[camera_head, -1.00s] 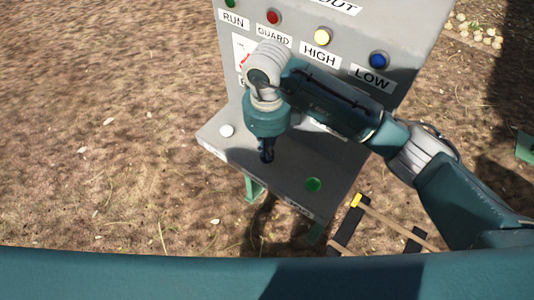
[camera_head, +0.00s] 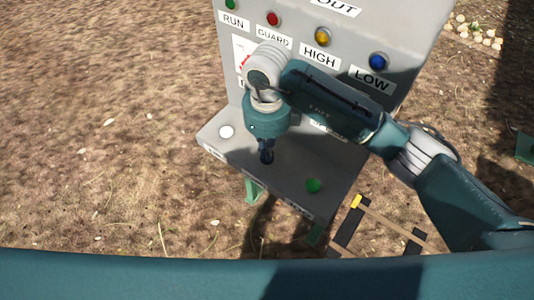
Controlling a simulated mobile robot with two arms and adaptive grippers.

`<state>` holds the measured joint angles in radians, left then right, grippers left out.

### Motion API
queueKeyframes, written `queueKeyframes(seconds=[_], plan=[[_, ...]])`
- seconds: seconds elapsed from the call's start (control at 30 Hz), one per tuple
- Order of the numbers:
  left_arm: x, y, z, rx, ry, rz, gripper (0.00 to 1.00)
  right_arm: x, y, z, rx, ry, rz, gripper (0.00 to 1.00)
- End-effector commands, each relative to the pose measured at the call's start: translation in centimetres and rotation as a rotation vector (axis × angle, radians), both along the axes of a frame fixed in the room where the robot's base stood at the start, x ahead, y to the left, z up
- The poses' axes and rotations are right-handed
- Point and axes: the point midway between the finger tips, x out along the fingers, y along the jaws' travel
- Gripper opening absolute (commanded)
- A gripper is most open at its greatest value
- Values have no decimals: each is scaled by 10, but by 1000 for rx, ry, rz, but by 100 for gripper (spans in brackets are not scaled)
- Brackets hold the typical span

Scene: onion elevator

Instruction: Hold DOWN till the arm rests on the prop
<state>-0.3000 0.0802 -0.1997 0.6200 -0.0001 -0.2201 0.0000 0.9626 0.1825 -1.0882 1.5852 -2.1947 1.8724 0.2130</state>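The grey control box has a sloping lower panel (camera_head: 290,165) with a white button (camera_head: 227,132) at its left and a green button (camera_head: 313,185) at its right. My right gripper (camera_head: 266,157) points down at the panel between these buttons. Its dark fingers look shut together, with nothing seen in them. Whatever lies under the fingertips is hidden, so contact cannot be told. No label reading DOWN is legible; the front-edge labels are too small. The arm and the prop are not recognisable in view. My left gripper is not in view.
The upright face carries a green RUN lamp (camera_head: 230,4), red GUARD lamp (camera_head: 272,18), dull yellow HIGH lamp (camera_head: 322,37) and blue LOW lamp (camera_head: 379,62). A yellow-ended wooden-handled tool (camera_head: 385,218) lies right of the box. Onions (camera_head: 478,30) lie at the far right. Bare ground is left.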

Motion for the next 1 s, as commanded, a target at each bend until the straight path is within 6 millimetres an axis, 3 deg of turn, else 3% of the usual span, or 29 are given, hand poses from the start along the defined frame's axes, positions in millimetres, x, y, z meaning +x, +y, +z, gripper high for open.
queueKeyframes(seconds=[0.47, 1.0], plan=[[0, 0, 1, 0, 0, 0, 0, -1, 0, 1, -1, 2, 1, 0], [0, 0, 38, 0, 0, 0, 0, 0, 0, 71, -1, 0, 0, 0]])
